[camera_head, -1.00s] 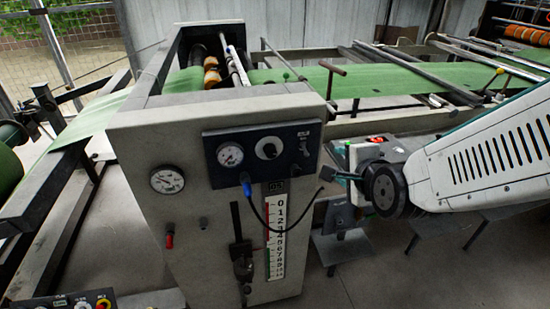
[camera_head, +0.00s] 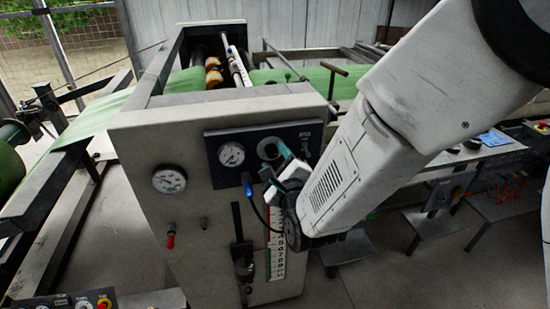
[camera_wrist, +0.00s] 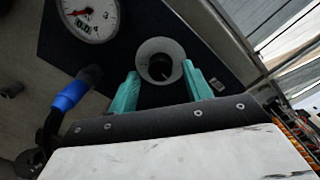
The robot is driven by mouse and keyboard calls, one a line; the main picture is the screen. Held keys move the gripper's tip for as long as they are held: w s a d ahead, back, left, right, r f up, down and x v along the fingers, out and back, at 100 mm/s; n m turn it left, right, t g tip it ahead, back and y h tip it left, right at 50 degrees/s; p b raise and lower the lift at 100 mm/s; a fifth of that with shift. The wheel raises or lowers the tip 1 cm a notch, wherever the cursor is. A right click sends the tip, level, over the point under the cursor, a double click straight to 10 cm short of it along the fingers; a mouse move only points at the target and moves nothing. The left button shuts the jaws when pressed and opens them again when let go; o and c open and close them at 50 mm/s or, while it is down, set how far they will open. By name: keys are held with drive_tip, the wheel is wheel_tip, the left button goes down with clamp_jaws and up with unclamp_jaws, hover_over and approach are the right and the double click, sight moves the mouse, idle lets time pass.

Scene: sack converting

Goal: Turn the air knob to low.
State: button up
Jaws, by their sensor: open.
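The air knob (camera_head: 268,148) is a round dial with a pale ring and a dark centre on the dark panel (camera_head: 225,178) of the grey machine cabinet. In the wrist view the knob (camera_wrist: 160,62) sits at the top middle, between and just beyond the teal fingertips. My gripper (camera_head: 278,158) is at the panel, in front of the knob and partly covering it. In the wrist view my gripper (camera_wrist: 161,85) is open, one finger at each side of the knob's lower part. I cannot tell whether the fingers touch it. Any setting marks are unreadable.
A small gauge (camera_head: 231,154) is left of the knob, also in the wrist view (camera_wrist: 90,18). A blue plug (camera_wrist: 72,94) with a black cable stands out near my left finger. A larger gauge (camera_head: 169,180) and red valve (camera_head: 171,241) are on the cabinet's left.

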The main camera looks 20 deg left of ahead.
drive_tip(key=shift+w+a, duration=0.3)
drive_tip(key=shift+w, duration=0.15)
drive_tip(key=c, duration=1)
drive_tip(key=shift+o, duration=0.2)
drive_tip(key=shift+n, duration=0.3)
